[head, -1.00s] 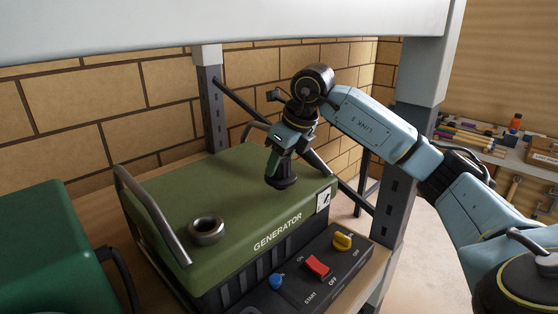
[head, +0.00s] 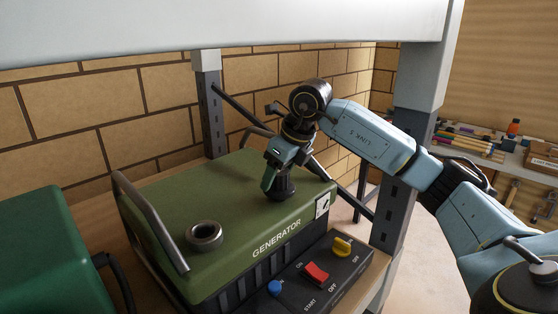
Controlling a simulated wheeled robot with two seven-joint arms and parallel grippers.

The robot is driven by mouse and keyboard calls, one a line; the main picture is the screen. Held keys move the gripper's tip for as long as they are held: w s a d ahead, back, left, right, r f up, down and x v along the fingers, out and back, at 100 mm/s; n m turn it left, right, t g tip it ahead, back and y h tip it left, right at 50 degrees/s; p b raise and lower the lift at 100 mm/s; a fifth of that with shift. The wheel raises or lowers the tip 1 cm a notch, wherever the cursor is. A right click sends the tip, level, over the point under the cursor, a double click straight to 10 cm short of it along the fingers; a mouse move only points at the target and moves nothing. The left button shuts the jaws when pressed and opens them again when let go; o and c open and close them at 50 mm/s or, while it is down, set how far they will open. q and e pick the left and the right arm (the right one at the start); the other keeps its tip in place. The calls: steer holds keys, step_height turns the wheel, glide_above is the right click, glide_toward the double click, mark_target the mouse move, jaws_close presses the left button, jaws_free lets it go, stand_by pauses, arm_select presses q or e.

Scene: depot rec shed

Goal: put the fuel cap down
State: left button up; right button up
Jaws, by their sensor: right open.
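The black fuel cap (head: 282,188) is on the green top of the generator (head: 225,185), near its right end. My right gripper (head: 275,176) points down at the cap from above. Its jaws are open, with one finger in front of the cap's upper left side; the far finger is mostly hidden. The round metal filler neck (head: 205,236) stands uncovered on the generator's top, left of the cap. My left gripper is out of view.
A carry handle (head: 150,220) rises at the generator's left end. The control panel (head: 320,272) with red, yellow and blue controls is in front. A dark green case (head: 40,250) stands at left. A shelf beam (head: 230,25) crosses overhead, with a post (head: 405,150) near my right arm.

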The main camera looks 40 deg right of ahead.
mark_target(288, 189)
steer(key=shift+r, duration=0.4)
steer(key=v, duration=0.7)
steer(key=shift+w, duration=0.1)
steer(key=shift+s+d, duration=0.45)
steer(key=shift+s, duration=0.3)
